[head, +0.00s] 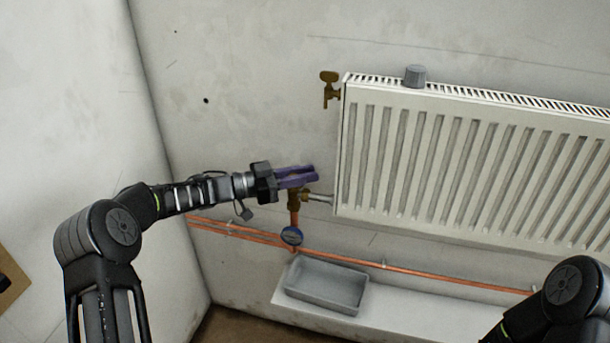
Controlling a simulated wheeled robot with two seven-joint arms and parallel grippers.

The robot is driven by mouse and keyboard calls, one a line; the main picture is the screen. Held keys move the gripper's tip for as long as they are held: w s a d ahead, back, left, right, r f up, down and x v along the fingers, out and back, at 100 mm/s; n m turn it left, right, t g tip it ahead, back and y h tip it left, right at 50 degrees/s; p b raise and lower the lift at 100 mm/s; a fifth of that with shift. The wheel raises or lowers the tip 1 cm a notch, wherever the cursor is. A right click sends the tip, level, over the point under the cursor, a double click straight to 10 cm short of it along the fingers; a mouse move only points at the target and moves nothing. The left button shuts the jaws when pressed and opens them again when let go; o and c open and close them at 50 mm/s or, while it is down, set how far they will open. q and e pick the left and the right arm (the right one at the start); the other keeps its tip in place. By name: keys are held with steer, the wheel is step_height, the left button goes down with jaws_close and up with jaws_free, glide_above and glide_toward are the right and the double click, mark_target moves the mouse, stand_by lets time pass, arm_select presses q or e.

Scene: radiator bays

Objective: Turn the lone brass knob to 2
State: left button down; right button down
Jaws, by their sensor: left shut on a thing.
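My left gripper (298,175), with purple fingers, reaches in from the left and is shut at the top of the brass valve (294,199) at the radiator's lower left corner. The brass knob sits between the fingers and is almost wholly hidden by them. Its number marks and pointer cannot be read from here. My right gripper is out of view; only part of my right arm shows at the bottom right.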

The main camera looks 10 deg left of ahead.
mark_target(292, 174)
arm_select(q)
steer(key=a+n+t+y+b, duration=0.1)
steer(key=n+t+y+b, duration=0.2)
steer(key=n+y, duration=0.2)
steer(key=w+a+n+t+y+b, duration=0.1)
steer(key=n+y+b, duration=0.3)
steer(key=y, duration=0.4)
steer(key=a+n+t+y+b, duration=0.1)
steer(key=n+t+y+b, duration=0.2)
steer(key=n+y, duration=0.3)
steer(key=shift+w+r+t+y, duration=0.2)
steer(key=shift+r+t+y, duration=0.1)
steer(key=shift+t+y, duration=0.45)
steer(key=shift+s+a+f+n+g+y+p, duration=0.1)
steer(key=shift+a+n+g+y+p, duration=0.15)
steer(key=shift+n+y, duration=0.3)
steer(key=shift+a+f+n+g+y+p, duration=0.1)
steer(key=shift+n+y+p, duration=0.25)
steer(key=shift+y, duration=0.25)
steer(key=shift+r, duration=0.1)
steer(key=c, duration=1.3)
jaws_free()
